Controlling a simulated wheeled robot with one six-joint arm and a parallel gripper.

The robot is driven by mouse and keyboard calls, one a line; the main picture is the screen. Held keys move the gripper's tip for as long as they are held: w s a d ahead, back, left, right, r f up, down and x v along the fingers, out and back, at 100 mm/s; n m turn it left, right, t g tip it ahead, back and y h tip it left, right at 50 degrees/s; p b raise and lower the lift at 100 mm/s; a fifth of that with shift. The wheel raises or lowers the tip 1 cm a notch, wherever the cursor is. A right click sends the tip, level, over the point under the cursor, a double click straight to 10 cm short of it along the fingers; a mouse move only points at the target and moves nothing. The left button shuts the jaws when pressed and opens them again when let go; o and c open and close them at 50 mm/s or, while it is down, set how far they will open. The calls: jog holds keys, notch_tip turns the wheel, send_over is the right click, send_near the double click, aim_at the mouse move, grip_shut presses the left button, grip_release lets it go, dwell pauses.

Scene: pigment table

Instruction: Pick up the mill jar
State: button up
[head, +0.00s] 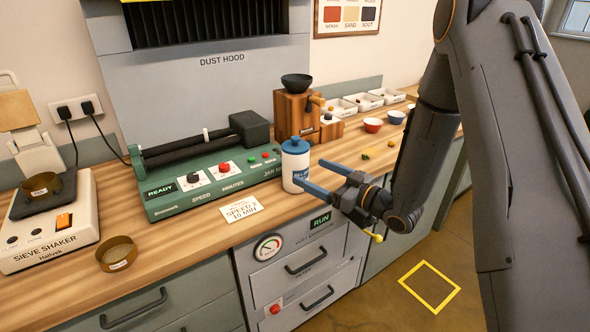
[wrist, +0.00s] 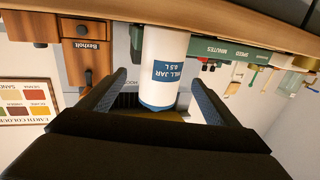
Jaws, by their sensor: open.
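The mill jar (head: 294,167) is white with a blue lid and a blue label, and stands upright on the wooden counter (head: 268,213) at the front right of the green jar mill. My gripper (head: 318,177) is open, with its blue fingers reaching toward the jar from the right. In the wrist view, which is upside down, the mill jar (wrist: 162,62) shows between the two fingers of my gripper (wrist: 155,97). I cannot tell whether the fingers touch it. The near finger hides a little of the jar in the head view.
The green jar mill (head: 210,178) with rollers and knobs stands just left of the jar. A wooden grinder (head: 292,115) stands behind it. A white card (head: 241,209) lies in front of the mill. The sieve shaker (head: 50,232) and a brass sieve ring (head: 117,254) are at left.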

aim_at(296, 164)
jog(key=p+x, duration=0.3)
jog(key=x, duration=0.4)
jog(key=shift+a+r, duration=0.15)
jog(key=shift+a, duration=0.05)
jog(key=shift+c, duration=0.3)
jog(key=c, duration=1.5)
